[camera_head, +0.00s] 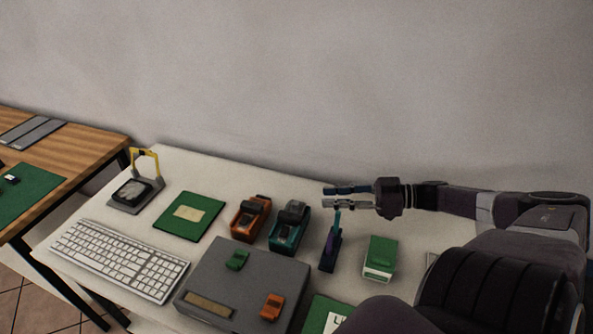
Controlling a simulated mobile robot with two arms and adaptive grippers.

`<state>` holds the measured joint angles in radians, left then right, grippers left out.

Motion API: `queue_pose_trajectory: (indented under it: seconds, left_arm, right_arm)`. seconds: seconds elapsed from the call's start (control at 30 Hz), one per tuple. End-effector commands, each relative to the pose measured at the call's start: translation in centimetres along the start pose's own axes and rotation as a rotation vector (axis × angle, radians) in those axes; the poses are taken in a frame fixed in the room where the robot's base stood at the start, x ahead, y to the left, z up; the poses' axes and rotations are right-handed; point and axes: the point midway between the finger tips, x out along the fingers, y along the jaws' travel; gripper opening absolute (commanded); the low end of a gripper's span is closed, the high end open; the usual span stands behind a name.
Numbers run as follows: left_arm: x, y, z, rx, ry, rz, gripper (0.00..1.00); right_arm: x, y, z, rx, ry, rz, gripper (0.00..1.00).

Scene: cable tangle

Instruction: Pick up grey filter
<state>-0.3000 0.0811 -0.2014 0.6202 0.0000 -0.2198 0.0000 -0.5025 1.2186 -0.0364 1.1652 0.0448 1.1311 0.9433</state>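No thing shows clearly as a grey filter, and I cannot tell which grey thing it is. Two flat grey panels (33,132) lie on the wooden table at the far left. My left gripper is out of view.
The white table (90,201) holds a keyboard (119,259), a yellow-framed stand (138,185), a green pad (189,216), an orange device (250,218), a teal device (289,228) and a green-and-white box (380,258). The table's back strip is clear.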

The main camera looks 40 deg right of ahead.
Motion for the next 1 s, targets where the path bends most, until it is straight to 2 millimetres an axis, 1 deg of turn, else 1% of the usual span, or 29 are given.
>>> queue_pose_trajectory:
  seconds: [0.03,0.2,0.3,0.47,0.6,0.77,1.0]
  left_arm:
    - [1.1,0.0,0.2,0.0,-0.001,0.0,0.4]
    - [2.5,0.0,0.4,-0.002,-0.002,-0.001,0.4]
    - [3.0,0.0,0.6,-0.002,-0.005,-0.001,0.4]
    - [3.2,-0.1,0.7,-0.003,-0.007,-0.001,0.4]
    - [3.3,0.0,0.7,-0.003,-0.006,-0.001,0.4]
    - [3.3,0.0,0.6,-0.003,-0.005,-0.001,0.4]
    - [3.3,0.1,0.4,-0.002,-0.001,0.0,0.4]
  right_arm:
    - [0.2,0.0,1.1,0.0,0.0,0.0,0.24]
    - [0.4,0.0,2.5,0.0,0.0,0.0,0.24]
    - [0.5,0.0,3.0,0.0,0.0,0.0,0.24]
    - [1.2,-0.1,3.1,0.0,0.002,-0.001,0.24]
    - [2.6,0.0,2.9,-0.001,0.003,-0.001,0.24]
    - [3.7,0.1,2.8,-0.001,0.002,0.0,0.24]
    - [6.6,0.3,2.3,0.0,0.004,0.0,0.24]
